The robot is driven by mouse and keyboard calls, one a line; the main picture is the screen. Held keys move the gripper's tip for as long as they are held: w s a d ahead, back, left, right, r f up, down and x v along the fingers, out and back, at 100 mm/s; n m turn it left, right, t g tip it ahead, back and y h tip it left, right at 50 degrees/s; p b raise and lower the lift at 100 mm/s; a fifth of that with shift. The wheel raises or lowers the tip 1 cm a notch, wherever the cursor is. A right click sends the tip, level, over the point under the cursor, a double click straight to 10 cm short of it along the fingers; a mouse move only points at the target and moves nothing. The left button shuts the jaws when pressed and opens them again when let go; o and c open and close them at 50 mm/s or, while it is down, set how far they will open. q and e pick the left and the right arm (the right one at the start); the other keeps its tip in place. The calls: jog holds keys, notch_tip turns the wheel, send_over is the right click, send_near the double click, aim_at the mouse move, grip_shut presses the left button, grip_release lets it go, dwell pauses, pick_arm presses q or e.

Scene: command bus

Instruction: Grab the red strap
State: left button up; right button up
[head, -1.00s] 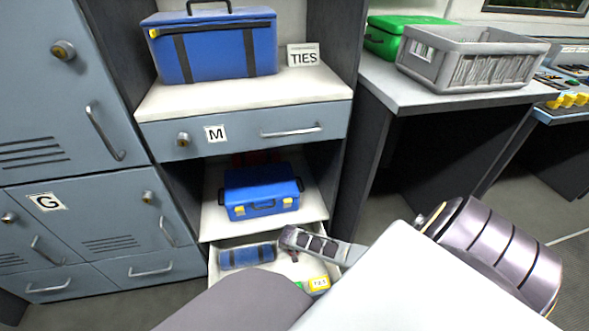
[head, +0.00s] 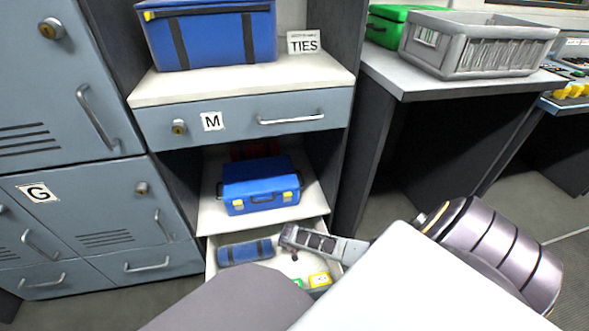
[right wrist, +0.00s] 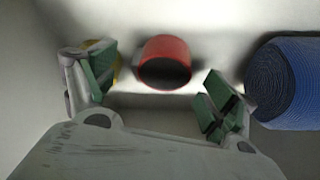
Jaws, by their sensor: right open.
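The red strap (right wrist: 165,62) shows in the right wrist view as a short red roll with a dark hollow end, lying on a pale surface. My right gripper (right wrist: 161,84) is open, with one green-padded finger on each side of the roll and a visible gap to it. In the head view my right gripper (head: 296,256) reaches down into the open bottom drawer (head: 211,262); the strap cannot be made out clearly there. My left gripper is not in view.
A blue roll (head: 246,251) lies left in the drawer and shows right of the gripper in the wrist view (right wrist: 288,82). A blue case (head: 260,186) sits on the shelf above, and a desk (head: 400,82) stands right.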

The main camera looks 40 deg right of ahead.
jog(key=shift+d+f, duration=0.15)
jog(key=shift+f, duration=0.2)
dwell(0.3)
jog(key=shift+w, duration=0.1)
jog(key=c, duration=1.1)
